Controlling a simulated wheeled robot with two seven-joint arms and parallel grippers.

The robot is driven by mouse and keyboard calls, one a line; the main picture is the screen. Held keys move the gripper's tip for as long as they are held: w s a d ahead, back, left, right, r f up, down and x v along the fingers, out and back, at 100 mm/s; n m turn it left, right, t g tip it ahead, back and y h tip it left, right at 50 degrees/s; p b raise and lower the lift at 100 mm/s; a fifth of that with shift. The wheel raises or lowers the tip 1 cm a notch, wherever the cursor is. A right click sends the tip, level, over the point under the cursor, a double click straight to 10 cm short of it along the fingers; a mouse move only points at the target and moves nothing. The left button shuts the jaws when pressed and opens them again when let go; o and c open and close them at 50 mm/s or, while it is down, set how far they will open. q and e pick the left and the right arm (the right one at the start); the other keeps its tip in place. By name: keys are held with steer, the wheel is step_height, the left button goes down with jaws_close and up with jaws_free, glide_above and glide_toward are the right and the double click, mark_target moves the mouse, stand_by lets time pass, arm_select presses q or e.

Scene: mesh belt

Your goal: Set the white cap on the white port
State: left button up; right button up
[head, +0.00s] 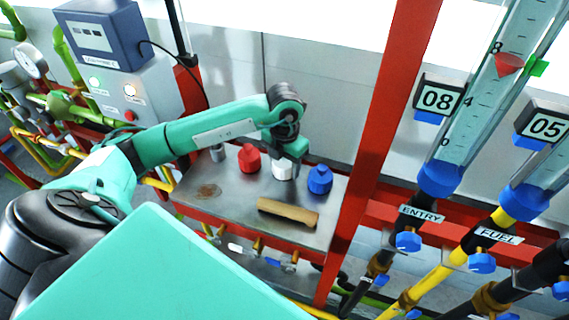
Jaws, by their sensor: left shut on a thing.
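The white cap (282,171) is on or just above the metal shelf (235,210), between a red cap and a blue cap. My left gripper (287,157) comes down over it from above and is shut on it. The fingers hide the cap's top, and I cannot tell whether its underside touches the shelf. I cannot clearly make out a white port; a small whitish part (238,248) shows among the brass fittings below the shelf's front edge. My right gripper is not in view.
The red cap (249,158) and blue cap (320,180) stand close on either side. A grey stub (217,153) is at the shelf's back left, a tan bar (288,213) at its front. A red post (378,130) rises at the right.

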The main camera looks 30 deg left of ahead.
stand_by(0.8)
arm_select(q)
steer(key=shift+f+b, duration=0.65)
steer(key=shift+b, duration=0.15)
steer(key=o, duration=0.7)
steer(key=shift+r+p, duration=2.95)
steer(key=shift+r, duration=2.6)
